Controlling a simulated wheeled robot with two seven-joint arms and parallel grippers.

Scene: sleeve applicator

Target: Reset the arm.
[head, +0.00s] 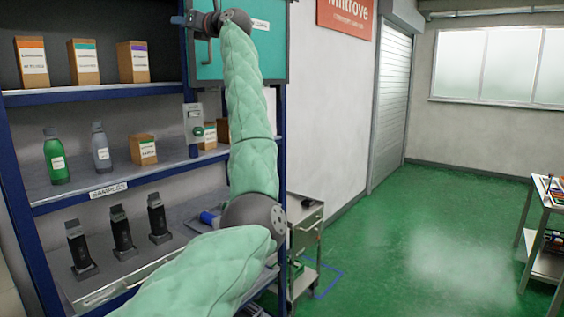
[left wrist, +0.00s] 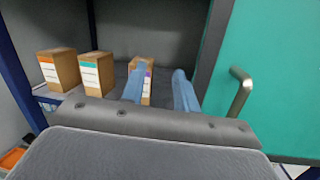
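My left arm wears a pale green quilted sleeve (head: 248,110) and reaches up from the bottom of the head view to the upper shelf. My left gripper (head: 178,20) is at the top, beside the teal cabinet door (head: 268,50), pointing left. In the left wrist view its two blue fingers (left wrist: 159,85) stand apart with nothing held between them. A purple-labelled box (head: 133,62) stands beyond the fingers on the shelf and is partly hidden by them in the wrist view. My right gripper is not in view.
A door handle (left wrist: 239,92) is close right of the fingers. An orange-labelled box (head: 32,62) and a teal-labelled box (head: 84,62) share the upper shelf. Bottles (head: 56,157) and black devices (head: 122,232) stand below. A metal cart (head: 305,215) is right of the arm; green floor (head: 430,240) is open.

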